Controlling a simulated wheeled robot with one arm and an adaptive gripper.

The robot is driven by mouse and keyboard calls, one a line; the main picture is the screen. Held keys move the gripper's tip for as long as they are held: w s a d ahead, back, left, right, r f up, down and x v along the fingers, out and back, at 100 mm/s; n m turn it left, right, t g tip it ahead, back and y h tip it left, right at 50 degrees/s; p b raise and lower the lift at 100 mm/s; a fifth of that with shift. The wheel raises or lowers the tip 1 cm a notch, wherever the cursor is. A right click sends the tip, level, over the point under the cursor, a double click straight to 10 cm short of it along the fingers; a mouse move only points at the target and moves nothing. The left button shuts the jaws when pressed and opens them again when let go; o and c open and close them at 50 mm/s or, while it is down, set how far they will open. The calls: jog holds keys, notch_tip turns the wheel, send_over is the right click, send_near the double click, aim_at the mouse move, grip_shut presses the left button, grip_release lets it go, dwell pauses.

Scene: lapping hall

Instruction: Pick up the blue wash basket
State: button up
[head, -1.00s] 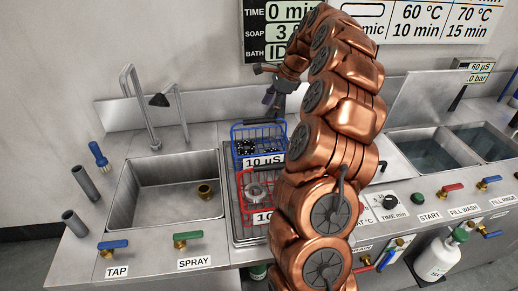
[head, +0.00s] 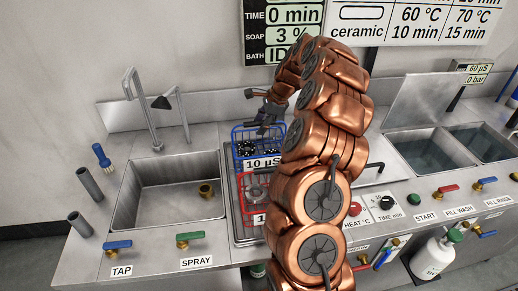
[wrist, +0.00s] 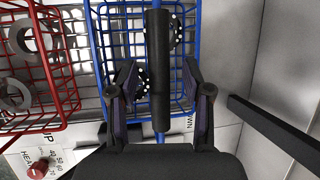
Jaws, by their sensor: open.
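The blue wash basket (head: 236,150) is a wire basket in the sunken bay between the sink and my arm in the head view. It holds dark discs with white dots. In the wrist view the basket (wrist: 97,60) fills the middle, with a black handle bar (wrist: 160,50) running lengthwise above it. My gripper (head: 264,117) is over the basket. In the wrist view its open fingers (wrist: 160,72) lie on either side of the handle bar. Whether they touch the bar, or are level with it, I cannot tell.
A red wire basket (head: 241,205) with metal rings stands close in front of the blue one. It shows at the left of the wrist view (wrist: 72,100). Water-filled tanks (head: 425,153) are at right.

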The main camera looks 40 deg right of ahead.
grip_shut()
dwell(0.3)
dwell(0.4)
